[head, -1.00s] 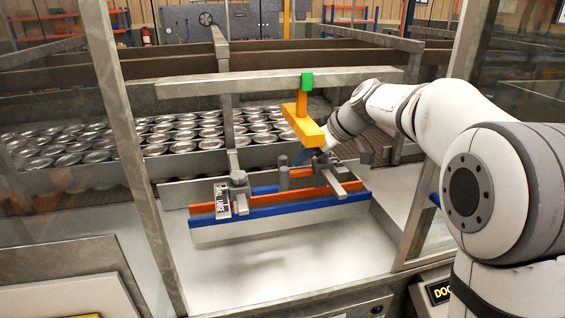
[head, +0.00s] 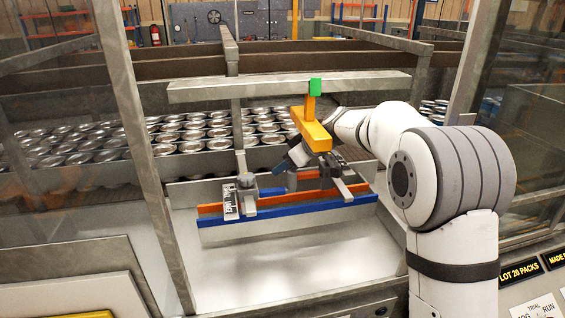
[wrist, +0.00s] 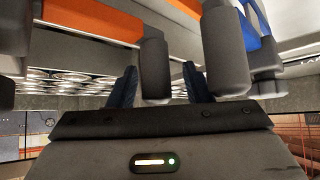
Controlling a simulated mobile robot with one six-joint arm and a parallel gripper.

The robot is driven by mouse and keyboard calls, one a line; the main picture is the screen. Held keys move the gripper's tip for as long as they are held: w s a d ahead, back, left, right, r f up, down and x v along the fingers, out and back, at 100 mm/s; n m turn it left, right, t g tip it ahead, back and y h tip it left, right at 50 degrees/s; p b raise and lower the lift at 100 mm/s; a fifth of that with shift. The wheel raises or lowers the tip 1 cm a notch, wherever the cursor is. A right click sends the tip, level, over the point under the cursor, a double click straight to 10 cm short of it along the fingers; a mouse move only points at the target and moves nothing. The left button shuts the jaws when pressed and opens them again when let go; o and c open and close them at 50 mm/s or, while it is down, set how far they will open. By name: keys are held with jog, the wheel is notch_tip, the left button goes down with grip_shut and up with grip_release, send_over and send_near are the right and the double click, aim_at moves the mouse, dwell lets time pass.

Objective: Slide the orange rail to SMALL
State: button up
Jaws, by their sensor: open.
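The orange rail (head: 212,208) runs left to right, just behind a blue rail (head: 290,209). Both also show in the wrist view, the orange rail (wrist: 90,20) at upper left and the blue rail (wrist: 256,20) at upper right. A plate with sideways lettering (head: 231,203) stands at the rails' left end; its words are too small to read surely. My gripper (head: 292,167) is over the middle of the rails. In the wrist view its two dark blue fingers (wrist: 160,82) are open on either side of a grey post (wrist: 154,68); contact cannot be told.
A yellow-orange block (head: 312,130) on a green-topped bracket hangs from a grey crossbar (head: 200,91) close above my gripper. Grey clamps (head: 350,185) stand at the rails' right part. Several metal cans (head: 190,134) lie behind. Frame posts flank the opening.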

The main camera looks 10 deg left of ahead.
jog(key=shift+c, duration=0.4)
grip_shut()
